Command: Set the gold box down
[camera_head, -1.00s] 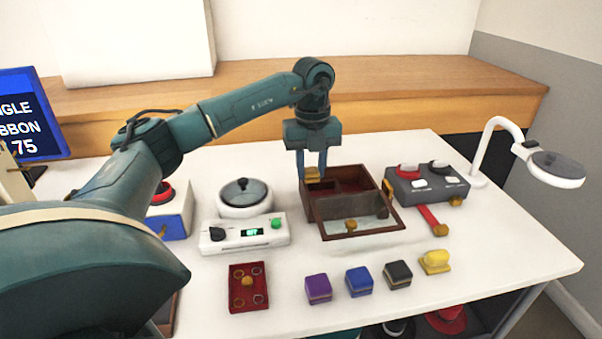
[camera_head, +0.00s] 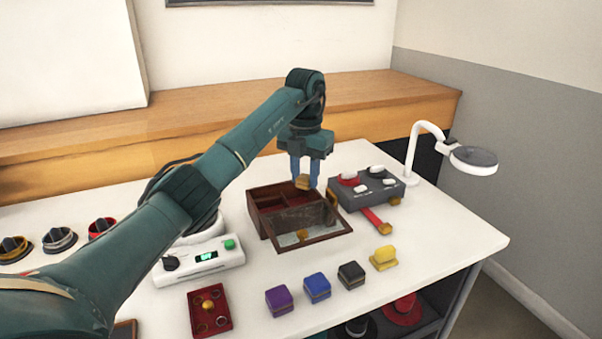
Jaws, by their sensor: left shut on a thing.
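My left gripper (camera_head: 304,171) is shut on the small gold box (camera_head: 303,183). It holds the box at the back right of the open brown wooden case (camera_head: 262,222), near the case's rear rim. I cannot tell whether the gold box touches the case. The case has divided compartments and a glazed lid lowered toward the front. My right gripper is not in view.
Purple (camera_head: 279,301), blue (camera_head: 317,287), black (camera_head: 351,274) and yellow (camera_head: 384,257) boxes stand in front. A grey device (camera_head: 372,189) with a red strap (camera_head: 376,220) is right of the case. A red tray (camera_head: 210,311) lies front left.

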